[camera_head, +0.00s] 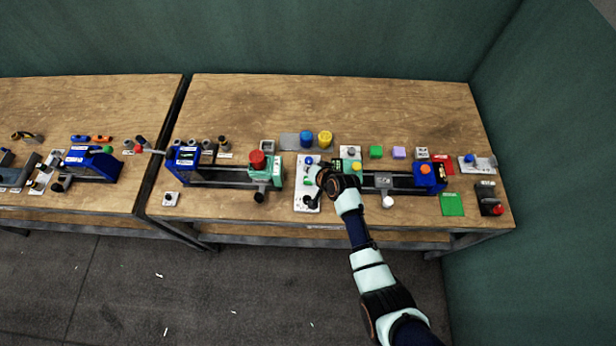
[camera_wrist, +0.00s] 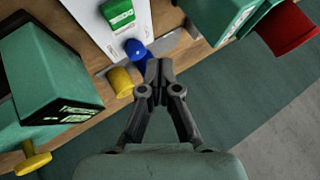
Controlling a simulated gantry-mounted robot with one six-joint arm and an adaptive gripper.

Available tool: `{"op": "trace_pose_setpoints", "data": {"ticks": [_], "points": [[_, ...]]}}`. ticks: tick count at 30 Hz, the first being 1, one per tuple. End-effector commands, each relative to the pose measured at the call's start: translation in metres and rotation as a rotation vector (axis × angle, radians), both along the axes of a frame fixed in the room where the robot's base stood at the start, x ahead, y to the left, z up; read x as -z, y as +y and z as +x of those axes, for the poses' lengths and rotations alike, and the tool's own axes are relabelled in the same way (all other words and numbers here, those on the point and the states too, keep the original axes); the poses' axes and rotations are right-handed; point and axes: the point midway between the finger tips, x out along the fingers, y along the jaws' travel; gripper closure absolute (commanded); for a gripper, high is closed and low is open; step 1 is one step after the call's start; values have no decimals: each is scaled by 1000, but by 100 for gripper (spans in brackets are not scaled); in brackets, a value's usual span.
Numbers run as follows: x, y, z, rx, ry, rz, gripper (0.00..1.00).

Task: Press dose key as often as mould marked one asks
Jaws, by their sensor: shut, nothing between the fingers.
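A white panel (camera_head: 307,192) stands mid-table with a blue button (camera_head: 309,160) at its far end and a dark knob at its near end. My gripper (camera_head: 319,175) is shut and empty over the panel's right side; whether it touches anything is unclear. In the wrist view my shut fingertips (camera_wrist: 159,65) are beside a blue round piece (camera_wrist: 137,50), with a yellow one (camera_wrist: 120,82) close by. The panel (camera_wrist: 85,12) carries a green block (camera_wrist: 117,12) there. I cannot tell which part is the dose key. No mould marking is readable.
A green press part with a red knob (camera_head: 257,160) stands left of the panel. Blue (camera_head: 306,138) and yellow (camera_head: 325,138) cylinders stand behind. The back of the table is clear.

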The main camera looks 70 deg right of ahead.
Motion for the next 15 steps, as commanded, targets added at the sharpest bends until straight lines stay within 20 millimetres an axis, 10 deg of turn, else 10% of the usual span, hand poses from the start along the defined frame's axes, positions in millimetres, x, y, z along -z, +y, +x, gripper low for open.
{"op": "trace_pose_setpoints", "data": {"ticks": [15], "points": [[-38, 0, 0, 0, 0, 1, 100]]}}
